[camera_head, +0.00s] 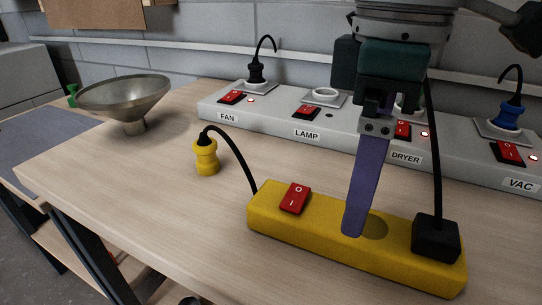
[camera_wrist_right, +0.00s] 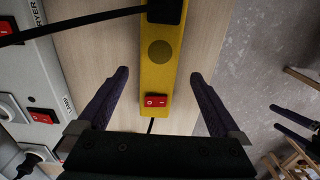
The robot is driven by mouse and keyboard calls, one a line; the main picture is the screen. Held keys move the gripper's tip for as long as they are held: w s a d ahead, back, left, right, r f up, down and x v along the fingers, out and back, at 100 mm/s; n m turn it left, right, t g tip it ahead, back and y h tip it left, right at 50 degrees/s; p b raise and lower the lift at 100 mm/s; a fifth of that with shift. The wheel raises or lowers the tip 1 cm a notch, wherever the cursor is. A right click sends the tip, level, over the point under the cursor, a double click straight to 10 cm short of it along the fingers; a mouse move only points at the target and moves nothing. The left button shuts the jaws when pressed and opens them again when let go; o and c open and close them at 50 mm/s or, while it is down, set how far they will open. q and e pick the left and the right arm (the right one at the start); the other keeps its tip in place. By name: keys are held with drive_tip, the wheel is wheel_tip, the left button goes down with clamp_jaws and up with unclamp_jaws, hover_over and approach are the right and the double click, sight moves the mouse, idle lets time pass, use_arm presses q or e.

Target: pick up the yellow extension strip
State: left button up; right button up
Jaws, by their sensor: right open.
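The yellow extension strip (camera_head: 320,237) lies on the wooden bench in the head view. It has a red switch (camera_head: 295,198), a round socket and a black plug (camera_head: 435,238) at its right end. My right gripper (camera_head: 353,232) points down over the strip, in front of its socket in the head view; one finger hides the other there. In the right wrist view the strip (camera_wrist_right: 156,75) runs between the two purple fingers of the open gripper (camera_wrist_right: 160,73), with gaps on both sides. My left gripper (camera_wrist_right: 277,117) shows small at that view's right edge, fingers apart.
A grey outlet rail (camera_head: 270,118) with labelled switches and plugs runs behind the strip. A yellow plug (camera_head: 206,156), joined to the strip by a black cord, stands to its left. A metal funnel (camera_head: 123,95) is farther left. A black cable rises from the strip's plug beside my gripper.

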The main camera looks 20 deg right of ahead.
drive_tip(key=f, duration=0.3)
drive_tip(key=f+b, duration=0.1)
drive_tip(key=f, duration=0.2)
drive_tip(key=shift+d+f, duration=0.2)
drive_tip(key=shift+f, duration=0.15)
drive_tip(key=c, duration=0.4)
drive_tip(key=shift+r, duration=0.1)
clamp_jaws()
